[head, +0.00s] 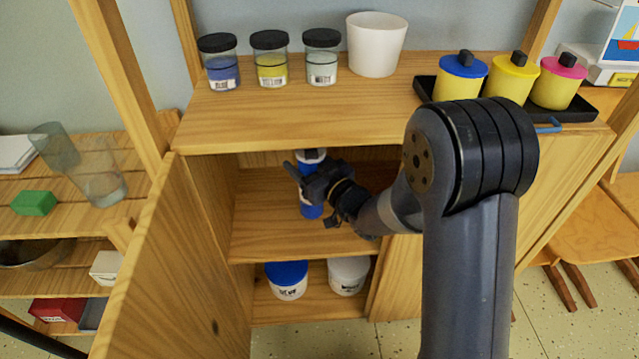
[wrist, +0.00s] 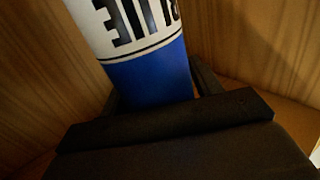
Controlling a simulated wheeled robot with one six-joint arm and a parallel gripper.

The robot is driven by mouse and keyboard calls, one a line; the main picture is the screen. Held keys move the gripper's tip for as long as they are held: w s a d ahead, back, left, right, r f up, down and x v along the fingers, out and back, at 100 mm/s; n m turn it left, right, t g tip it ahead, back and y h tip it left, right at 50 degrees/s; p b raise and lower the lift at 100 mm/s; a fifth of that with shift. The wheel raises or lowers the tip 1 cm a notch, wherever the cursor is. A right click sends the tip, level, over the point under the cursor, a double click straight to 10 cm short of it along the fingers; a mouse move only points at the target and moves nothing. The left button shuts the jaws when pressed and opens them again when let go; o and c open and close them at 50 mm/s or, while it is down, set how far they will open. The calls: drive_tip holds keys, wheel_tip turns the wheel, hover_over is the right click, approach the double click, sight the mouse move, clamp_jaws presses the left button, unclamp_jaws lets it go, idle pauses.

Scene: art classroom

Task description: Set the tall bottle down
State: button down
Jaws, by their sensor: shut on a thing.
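The tall bottle (head: 310,211) is blue with a white upper part, and stands upright inside the open cabinet at its middle shelf. In the wrist view the bottle (wrist: 150,75) shows a white label with large dark letters reading "BLUE" in part, above a blue band. My gripper (head: 308,184) is shut on the bottle around its middle. The gripper also shows at the bottom of the wrist view (wrist: 165,118). The middle shelf (head: 262,225) lies below the bottle. I cannot tell whether the bottle's base touches it.
The cabinet door (head: 165,270) stands open at the left. Several jars, a white pot (head: 376,45) and a black tray (head: 425,86) with lidded yellow pots stand on top. The middle shelf is otherwise clear where visible.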

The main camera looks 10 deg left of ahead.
drive_tip(key=shift+f+b, duration=0.7)
drive_tip(key=shift+f, duration=1.65)
drive_tip(key=shift+f, duration=0.15)
drive_tip(key=shift+c, duration=2)
unclamp_jaws()
drive_tip(key=p+v, duration=0.1)
drive_tip(key=v, duration=1.1)
